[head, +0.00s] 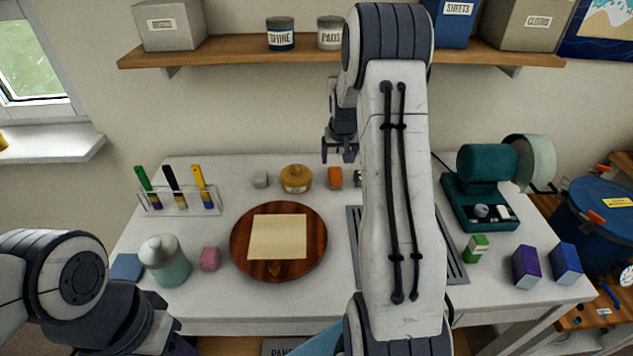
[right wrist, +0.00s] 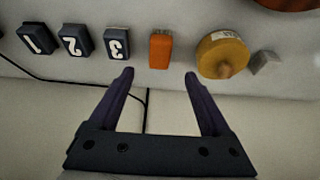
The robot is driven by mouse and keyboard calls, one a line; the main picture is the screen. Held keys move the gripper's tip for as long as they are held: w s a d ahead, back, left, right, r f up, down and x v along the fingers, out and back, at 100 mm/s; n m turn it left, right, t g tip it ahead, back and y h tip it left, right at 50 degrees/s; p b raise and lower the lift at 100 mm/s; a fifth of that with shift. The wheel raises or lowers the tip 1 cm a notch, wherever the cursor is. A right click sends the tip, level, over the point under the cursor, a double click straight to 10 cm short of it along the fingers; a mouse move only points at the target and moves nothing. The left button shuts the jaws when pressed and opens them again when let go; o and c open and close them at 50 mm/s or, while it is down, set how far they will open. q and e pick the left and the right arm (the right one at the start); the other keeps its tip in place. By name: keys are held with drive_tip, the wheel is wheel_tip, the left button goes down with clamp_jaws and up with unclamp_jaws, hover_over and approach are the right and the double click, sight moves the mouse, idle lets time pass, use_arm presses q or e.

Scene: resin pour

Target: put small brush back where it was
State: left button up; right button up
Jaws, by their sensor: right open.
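A round wooden board (head: 240,245) bears a pale sheet (head: 278,236). A yellow tin (head: 296,180) and grey cube (head: 260,179) stand behind it. A pink block (head: 209,259) and capped jar (head: 166,262) stand left. A teal machine (head: 480,200) stands right. A shelf (head: 240,50) hangs above.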

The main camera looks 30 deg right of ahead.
drive_tip(key=s+a+r+n+g+y, duration=0.1)
drive_tip(key=s+a+r+n, duration=0.3)
drive_tip(key=a, duration=1.2)
drive_tip(key=s+a+r+n+y, duration=0.25)
drive_tip(key=s+a+r, duration=0.2)
drive_tip(key=a, duration=1.05)
drive_tip(key=s+a+n+g, duration=0.1)
drive_tip(key=s+a+n, duration=0.2)
drive_tip(key=s, duration=0.8)
drive_tip(key=s+a+n+g, duration=0.1)
drive_tip(key=s+a+n, duration=0.3)
drive_tip(key=s, duration=0.8)
drive_tip(key=shift+s+a+r+g, duration=0.3)
drive_tip(key=shift+a+g, duration=0.1)
drive_tip(key=shift+a, duration=0.8)
